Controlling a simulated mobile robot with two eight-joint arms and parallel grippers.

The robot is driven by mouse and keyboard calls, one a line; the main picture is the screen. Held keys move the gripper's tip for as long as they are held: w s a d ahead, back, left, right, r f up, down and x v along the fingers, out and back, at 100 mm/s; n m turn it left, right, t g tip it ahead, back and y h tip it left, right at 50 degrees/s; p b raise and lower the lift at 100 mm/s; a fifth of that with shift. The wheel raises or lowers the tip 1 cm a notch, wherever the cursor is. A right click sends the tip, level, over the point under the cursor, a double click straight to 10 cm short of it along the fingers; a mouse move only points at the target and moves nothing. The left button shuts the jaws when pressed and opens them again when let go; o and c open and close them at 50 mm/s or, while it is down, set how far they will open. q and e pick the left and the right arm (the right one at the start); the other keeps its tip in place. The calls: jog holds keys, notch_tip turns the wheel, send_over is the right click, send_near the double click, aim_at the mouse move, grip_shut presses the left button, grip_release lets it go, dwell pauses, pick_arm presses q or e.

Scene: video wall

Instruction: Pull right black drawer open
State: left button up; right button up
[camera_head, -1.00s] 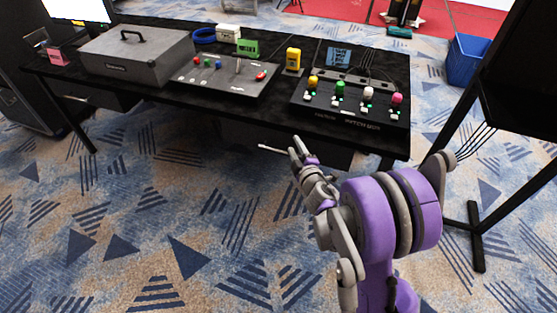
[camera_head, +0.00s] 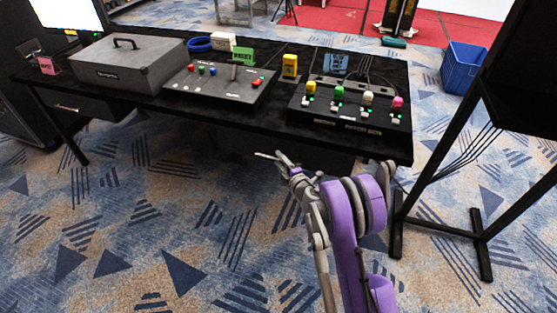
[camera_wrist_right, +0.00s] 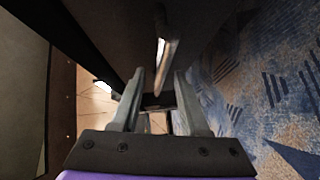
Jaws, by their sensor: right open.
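The right black drawer (camera_head: 232,142) is a dark front in the shadow under the table (camera_head: 200,112). A thin pale bar at my right gripper's tips looks like its handle; the handle shows clearly as a silver bar (camera_wrist_right: 168,40) in the right wrist view. My right gripper (camera_head: 277,160) reaches in under the table's front edge. In the wrist view its two fingers (camera_wrist_right: 158,100) are open, with the near end of the bar between or just beyond them. I cannot tell whether they touch it. My left gripper is not in view.
A left drawer with a handle (camera_head: 67,107) hangs under the table's left part. A grey case (camera_head: 128,70), a switch panel (camera_head: 215,84) and a button panel (camera_head: 350,110) stand on top. A black stand (camera_head: 440,185) rises at right. The carpet in front is clear.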

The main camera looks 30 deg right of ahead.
jog(key=shift+w+f, duration=0.1)
jog(key=shift+w, duration=0.5)
grip_shut()
dwell(1.1)
